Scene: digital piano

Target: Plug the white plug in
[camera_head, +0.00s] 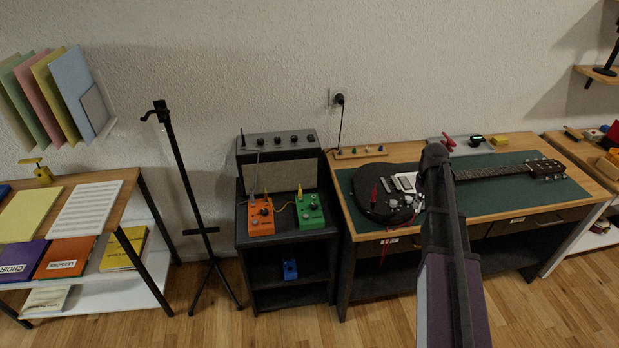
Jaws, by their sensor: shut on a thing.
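I cannot make out a white plug in the head view. A wall socket (333,93) sits on the white wall above the workbench, and a black plug (340,99) is in it with a dark cable running down. My dark arm rises from the bottom right and bends in front of the workbench. My gripper does not show, and neither does anything it may hold. An amplifier (279,166) stands on a black shelf unit, left of the workbench.
An orange pedal (260,217) and a green pedal (309,212) sit before the amplifier. An electric guitar (376,196) lies on a green mat (515,198) on the workbench. A black stand (186,170) stands left, by a shelf with books. The floor in front is clear.

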